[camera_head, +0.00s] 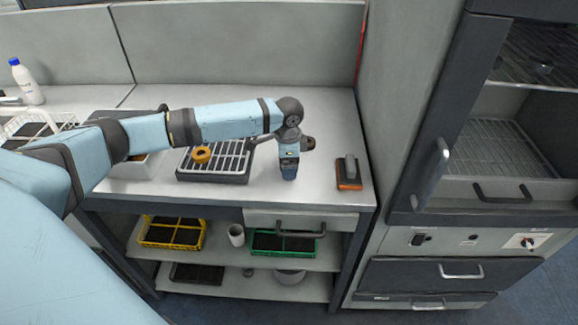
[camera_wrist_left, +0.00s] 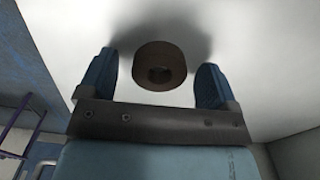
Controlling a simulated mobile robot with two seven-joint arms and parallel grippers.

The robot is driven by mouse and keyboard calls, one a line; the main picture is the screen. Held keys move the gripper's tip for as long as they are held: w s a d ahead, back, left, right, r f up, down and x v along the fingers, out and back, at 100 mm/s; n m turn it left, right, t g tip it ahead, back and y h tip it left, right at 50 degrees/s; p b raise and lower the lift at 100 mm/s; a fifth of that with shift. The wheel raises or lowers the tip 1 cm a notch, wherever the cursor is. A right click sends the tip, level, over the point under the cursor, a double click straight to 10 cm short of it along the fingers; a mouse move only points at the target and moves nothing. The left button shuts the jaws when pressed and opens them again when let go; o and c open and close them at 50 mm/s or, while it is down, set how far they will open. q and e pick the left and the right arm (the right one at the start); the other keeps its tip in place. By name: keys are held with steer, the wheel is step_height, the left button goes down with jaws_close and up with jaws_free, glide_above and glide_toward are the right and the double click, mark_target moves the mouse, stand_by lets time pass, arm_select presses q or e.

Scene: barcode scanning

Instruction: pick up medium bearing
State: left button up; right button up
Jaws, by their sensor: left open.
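My left gripper (camera_wrist_left: 156,82) is open, with one blue finger on each side of a brown ring-shaped bearing (camera_wrist_left: 160,66). The bearing has a dark hole in its middle, and gaps show between it and both fingers. I cannot tell whether the fingers reach down around it or are still above it. In the head view my left arm comes in from the left and its gripper (camera_head: 289,170) points down at the worktop, right of the rack. My right gripper is not in view.
An orange ring (camera_head: 202,154) lies on the dark wire rack (camera_head: 212,174). A scraper-like block with an orange base (camera_head: 348,172) stands on the worktop (camera_head: 330,125) to the right. A white bottle (camera_head: 27,84) is at the far left. Yellow (camera_head: 150,237) and green (camera_head: 262,249) crates sit on the shelf below.

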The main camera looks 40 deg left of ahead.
arm_select(q)
steer(key=c, duration=1.1)
